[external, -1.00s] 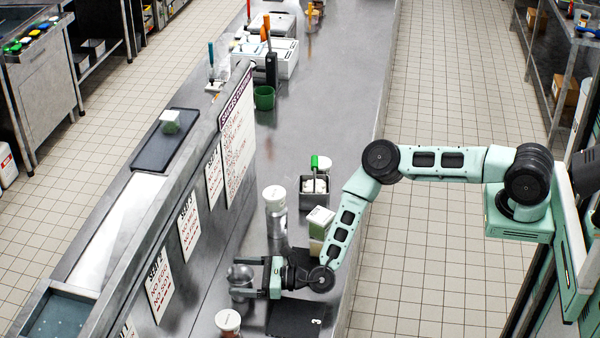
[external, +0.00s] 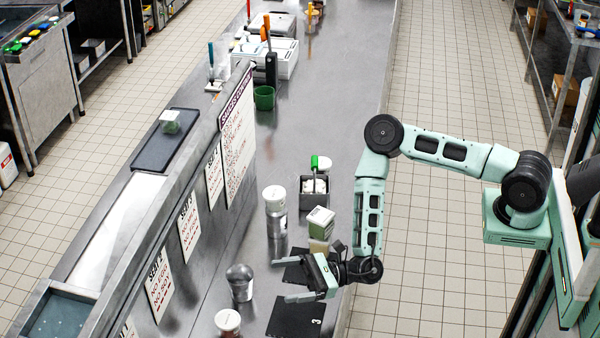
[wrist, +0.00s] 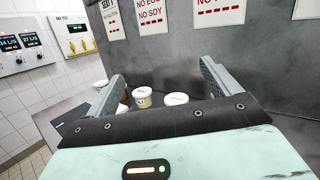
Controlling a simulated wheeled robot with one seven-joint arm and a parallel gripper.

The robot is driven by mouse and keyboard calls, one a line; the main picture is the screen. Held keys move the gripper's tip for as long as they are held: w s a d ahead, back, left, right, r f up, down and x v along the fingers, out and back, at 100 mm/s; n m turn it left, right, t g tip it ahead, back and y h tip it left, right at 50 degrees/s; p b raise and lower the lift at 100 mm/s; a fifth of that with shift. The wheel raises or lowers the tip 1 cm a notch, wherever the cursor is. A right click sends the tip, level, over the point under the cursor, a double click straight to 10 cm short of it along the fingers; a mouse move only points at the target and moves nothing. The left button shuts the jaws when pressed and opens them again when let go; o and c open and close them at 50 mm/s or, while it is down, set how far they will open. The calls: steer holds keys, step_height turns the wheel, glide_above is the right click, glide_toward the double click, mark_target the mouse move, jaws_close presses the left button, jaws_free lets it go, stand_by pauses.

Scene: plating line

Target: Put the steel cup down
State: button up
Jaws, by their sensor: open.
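The steel cup (external: 240,291) stands on the steel counter (external: 210,295), apart from my gripper and to its left in the external view. It looks upright. My gripper (external: 283,280) is open and empty, its two fingers pointing left toward the cup with a clear gap between. In the wrist view the open fingers (wrist: 160,84) show at either side with nothing held between them. I cannot make out the cup in the wrist view.
A white-lidded container (external: 227,320) stands just in front of the cup, and a tall lidded one (external: 275,215) behind it. A green-and-white carton (external: 319,222) stands near my forearm. Dark mats (external: 297,316) lie under and near my gripper. A sign-covered partition (external: 190,225) runs along the left.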

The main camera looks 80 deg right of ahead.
steer(key=s+a+r+n+g+y, duration=0.9)
steer(key=s+n, duration=0.1)
steer(key=s+a+r+n+g+h, duration=0.1)
steer(key=s+a+r+n+g, duration=0.1)
steer(key=s+n+g, duration=0.5)
steer(key=s+a+r+n+g+h, duration=0.2)
steer(key=s+n+g, duration=0.3)
steer(key=s+g, duration=0.3)
steer(key=s+d+f+n+g+h, duration=0.1)
steer(key=s+d+n+h, duration=0.4)
steer(key=s, duration=0.2)
steer(key=s+d+f+n+h, duration=0.1)
steer(key=s+d+n+h, duration=0.3)
steer(key=s+h, duration=0.25)
steer(key=d+r+n+t+h, duration=0.2)
steer(key=d+n+t+h, duration=0.2)
steer(key=d+t, duration=0.3)
steer(key=d+n, duration=0.1)
steer(key=d, duration=0.2)
steer(key=shift+w+d+r+t+h, duration=0.15)
steer(key=shift+w+d+t+h, duration=0.1)
steer(key=shift+d+t+h, duration=0.1)
